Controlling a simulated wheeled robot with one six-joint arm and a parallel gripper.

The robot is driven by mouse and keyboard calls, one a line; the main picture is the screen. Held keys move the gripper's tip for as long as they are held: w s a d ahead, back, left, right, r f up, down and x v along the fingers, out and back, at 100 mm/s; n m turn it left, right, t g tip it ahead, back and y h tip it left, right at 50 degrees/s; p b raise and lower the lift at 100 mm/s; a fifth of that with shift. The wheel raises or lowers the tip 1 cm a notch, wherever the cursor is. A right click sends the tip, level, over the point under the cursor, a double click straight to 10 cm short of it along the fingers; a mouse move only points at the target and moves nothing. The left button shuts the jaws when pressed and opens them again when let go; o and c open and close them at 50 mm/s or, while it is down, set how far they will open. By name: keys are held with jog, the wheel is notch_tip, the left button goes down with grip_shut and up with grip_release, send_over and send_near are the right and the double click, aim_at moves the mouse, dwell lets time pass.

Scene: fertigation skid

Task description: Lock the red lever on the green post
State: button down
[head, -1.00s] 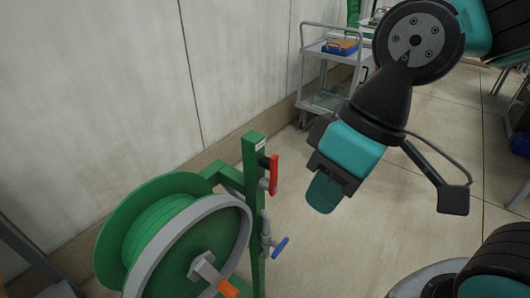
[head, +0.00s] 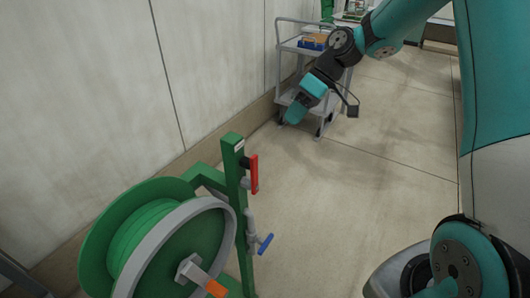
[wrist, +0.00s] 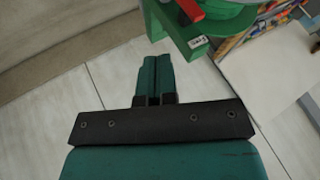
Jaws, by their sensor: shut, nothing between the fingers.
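The red lever (head: 254,174) is on the right side of the green post (head: 235,185), near its top, and stands roughly upright along it. My gripper (head: 292,119) is shut and empty, in the air beyond the post and up to the right of the lever in the head view. In the wrist view, the closed fingertips (wrist: 153,62) point toward the floor side of the post. There the green post top (wrist: 180,32) with a white label and part of the red lever (wrist: 190,9) show at the upper edge, apart from the fingers.
A green hose reel (head: 165,240) with an orange-tipped crank (head: 216,288) stands left of the post. A blue-handled valve (head: 265,243) sits lower on the post. A grey cart (head: 335,72) stands behind my gripper, by the wall (head: 90,90). Floor right of the post is clear.

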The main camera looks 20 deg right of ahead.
jog(key=shift+w+d+f, duration=0.25)
jog(key=shift+w+d, duration=0.05)
jog(key=shift+d, duration=0.15)
jog(key=s+a+f+p, duration=0.2)
jog(key=a+f, duration=0.6)
jog(key=a, duration=0.1)
jog(key=shift+a, duration=0.15)
dwell(0.4)
